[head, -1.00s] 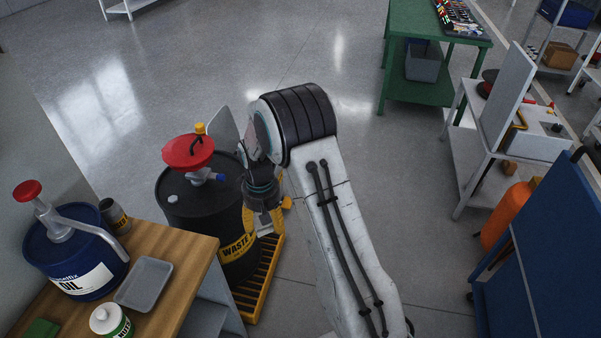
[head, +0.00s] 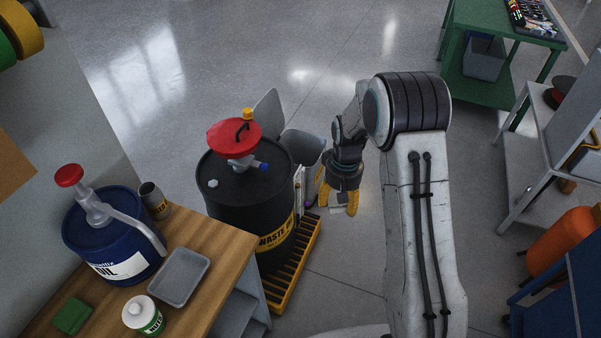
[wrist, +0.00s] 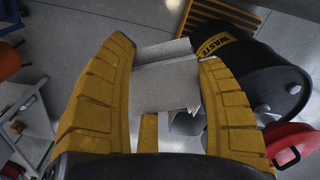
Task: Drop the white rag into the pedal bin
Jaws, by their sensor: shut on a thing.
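In the head view my gripper (head: 338,202) hangs fingers down, just right of the pedal bin, and is shut on the rag, of which little shows there. The grey pedal bin (head: 305,147) stands behind and right of the black waste drum, which hides part of it. Its lid (head: 268,107) is raised. The rag appears beside the bin's opening in the picture, not inside it.
The black waste drum (head: 228,200) with a red funnel (head: 228,137) stands on a yellow grated pallet (head: 300,262). A wooden-topped bench (head: 215,258) with an oil drum (head: 95,225) is at the lower left.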

